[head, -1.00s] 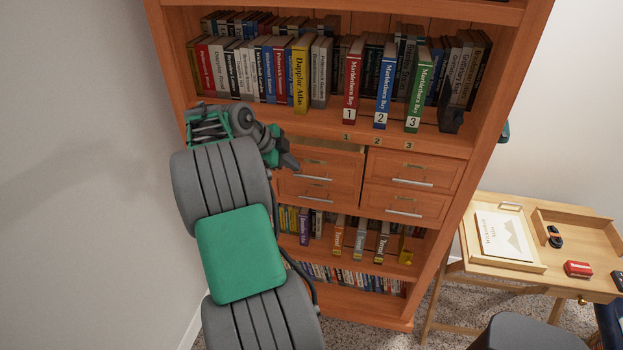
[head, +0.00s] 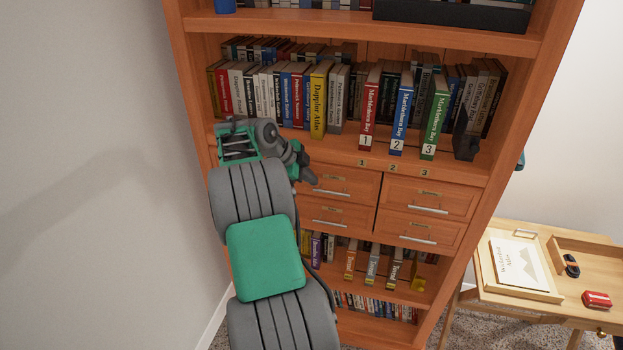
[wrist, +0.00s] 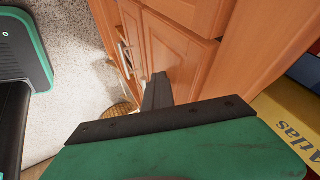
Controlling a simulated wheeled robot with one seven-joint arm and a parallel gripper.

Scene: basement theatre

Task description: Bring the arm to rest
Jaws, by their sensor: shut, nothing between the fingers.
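My arm stands in front of the left part of the wooden bookcase (head: 552,60) in the head view. My gripper (head: 310,177) points down and right beside the upper left drawer (head: 350,184). It is shut and holds nothing. In the wrist view the dark shut fingers (wrist: 158,92) show in front of the drawer fronts. The yellow Dapplor Atlas book (head: 319,100) stands upright on the shelf above, and part of it shows at the right edge of the wrist view (wrist: 283,130).
Red (head: 369,105), blue (head: 402,112) and green (head: 435,118) volumes numbered 1 to 3 stand by a dark bookend (head: 466,143). A grey wall is close on the left.

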